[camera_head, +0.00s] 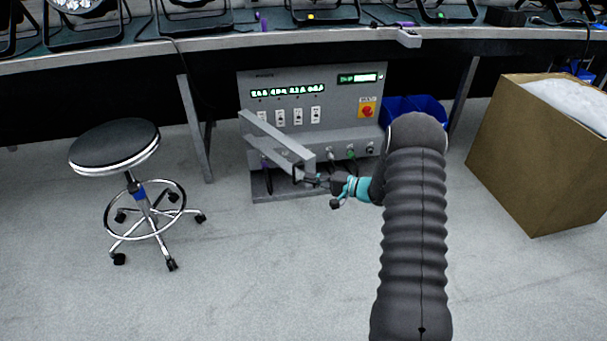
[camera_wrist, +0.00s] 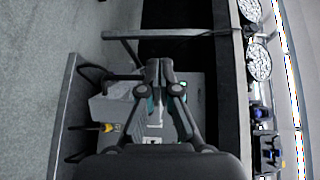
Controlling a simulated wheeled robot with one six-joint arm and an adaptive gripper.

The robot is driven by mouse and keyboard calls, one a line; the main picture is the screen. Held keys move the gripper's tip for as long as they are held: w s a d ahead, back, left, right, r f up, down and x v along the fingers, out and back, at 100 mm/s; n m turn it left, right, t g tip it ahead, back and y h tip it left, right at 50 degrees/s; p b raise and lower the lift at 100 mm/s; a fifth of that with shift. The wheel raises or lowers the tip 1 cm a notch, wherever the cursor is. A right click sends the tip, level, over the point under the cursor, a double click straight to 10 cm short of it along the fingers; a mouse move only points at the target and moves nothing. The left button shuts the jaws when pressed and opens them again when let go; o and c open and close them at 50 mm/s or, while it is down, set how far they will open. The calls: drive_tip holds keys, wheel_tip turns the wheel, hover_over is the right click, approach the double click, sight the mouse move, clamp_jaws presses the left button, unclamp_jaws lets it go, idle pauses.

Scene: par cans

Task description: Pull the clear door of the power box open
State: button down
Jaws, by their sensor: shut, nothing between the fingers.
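The grey power box (camera_head: 345,95) stands on the floor under the bench, with lit green displays, white switches and a red button on its front. Its door (camera_head: 272,137) stands partly open, swung out from the box's left side, with its grey edge pointing toward me. The clear pane itself is hard to make out. My gripper (camera_head: 310,178) is at the door's free end, low and close to it; I cannot tell whether they touch. In the wrist view my gripper (camera_wrist: 160,68) has its fingers together with nothing between them.
A round black stool (camera_head: 115,147) stands on the left. A cardboard box (camera_head: 535,150) with white contents stands on the right. A blue bin (camera_head: 415,105) is beside the power box. The bench (camera_head: 200,40) with lamps runs above. The floor in front is clear.

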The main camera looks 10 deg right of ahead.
drive_tip(key=w+d+f+m+t+h+p, duration=0.1)
drive_tip(key=w+d+f+m+t+h, duration=0.2)
drive_tip(key=d+f, duration=0.4)
drive_tip(key=w+a+t+y, duration=0.1)
drive_tip(key=w+a, duration=0.6)
drive_tip(key=shift+a+f+p, duration=0.4)
drive_tip(key=shift+f, duration=0.05)
drive_tip(key=shift+s, duration=0.1)
